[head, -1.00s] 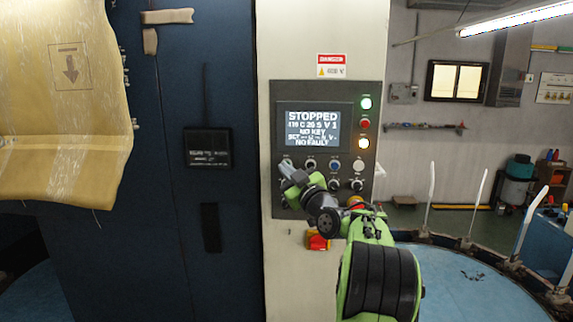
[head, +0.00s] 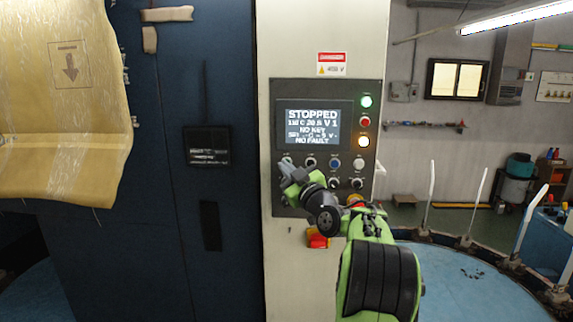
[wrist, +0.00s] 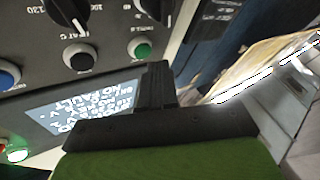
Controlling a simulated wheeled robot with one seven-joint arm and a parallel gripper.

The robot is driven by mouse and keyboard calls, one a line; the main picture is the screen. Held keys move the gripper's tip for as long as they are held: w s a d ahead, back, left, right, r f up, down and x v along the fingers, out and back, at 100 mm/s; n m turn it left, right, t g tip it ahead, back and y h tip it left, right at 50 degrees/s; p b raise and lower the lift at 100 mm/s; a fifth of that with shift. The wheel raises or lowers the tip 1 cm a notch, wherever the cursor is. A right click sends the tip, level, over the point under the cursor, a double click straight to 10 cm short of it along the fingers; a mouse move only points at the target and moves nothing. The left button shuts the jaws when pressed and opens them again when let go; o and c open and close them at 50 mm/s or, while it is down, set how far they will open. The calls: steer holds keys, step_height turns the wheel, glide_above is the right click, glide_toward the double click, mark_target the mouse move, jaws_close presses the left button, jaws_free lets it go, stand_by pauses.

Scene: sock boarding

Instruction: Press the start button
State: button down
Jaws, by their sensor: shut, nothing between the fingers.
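The control panel (head: 277,120) is on the pale machine column, and its screen (head: 308,124) reads STOPPED, NO KEY and NO FAULT. A green push button (wrist: 140,50) shows in the wrist view, just beyond my fingertips; its label is too small to read, but it is the likely start button. In the head view my gripper mostly hides that place. My gripper (head: 285,170) is shut and empty at the panel's lower left, and it shows in the wrist view (wrist: 157,72). I cannot tell whether the tips touch the button.
A black button (wrist: 78,62) and a blue button (head: 335,163) share the row, with black knobs (head: 357,184) below. Green (head: 366,102), red (head: 365,121) and amber (head: 363,141) round fittings line the panel's right side. A red emergency stop (head: 318,239) sits below.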

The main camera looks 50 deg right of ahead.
steer(key=shift+w+d, duration=0.1)
stand_by(0.7)
steer(key=shift+w+d, duration=0.2)
steer(key=shift+d, duration=0.05)
steer(key=shift+w+d, duration=0.2)
steer(key=shift+d, duration=0.1)
stand_by(0.6)
steer(key=shift+a+b, duration=0.1)
steer(key=shift+b, duration=0.2)
steer(key=shift+s+a+f+b, duration=0.1)
steer(key=shift+s+a+b, duration=0.05)
steer(key=shift+b, duration=0.2)
steer(key=shift+s+a+b, duration=0.35)
steer(key=shift+a+b, duration=0.05)
steer(key=shift+b, duration=0.1)
